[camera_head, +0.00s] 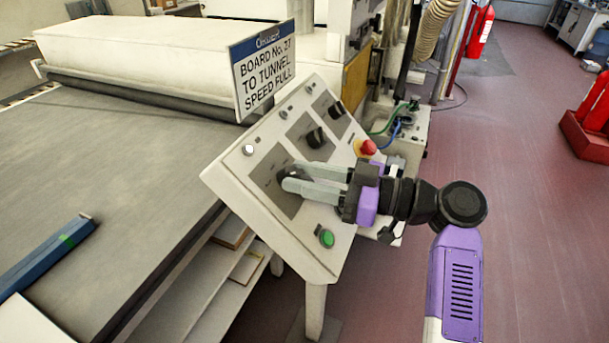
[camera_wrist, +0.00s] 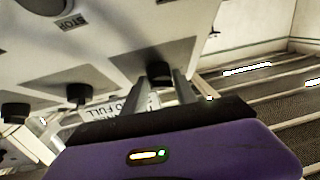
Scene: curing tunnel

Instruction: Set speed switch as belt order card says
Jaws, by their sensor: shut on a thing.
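The belt order card (camera_head: 266,72) stands above the panel and reads "BOARD No. 27 TO TUNNEL SPEED FULL". The sloped white control panel (camera_head: 232,185) carries three black rotary knobs on grey plates. My gripper (camera_head: 287,180) is shut on the nearest knob (camera_head: 299,171), at the panel's lower left. In the wrist view this knob (camera_wrist: 160,70) sits between the two fingers. The middle knob (camera_head: 317,137) and the far knob (camera_head: 336,109) are untouched by my gripper. The labels around the knobs are too small to read, and the fingers partly hide the held knob's plate.
A red mushroom button (camera_head: 367,148) and a green button (camera_head: 326,238) sit on the panel near my gripper. The wide grey belt (camera_head: 110,150) lies to the left, with a blue bar (camera_head: 45,258) on it.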

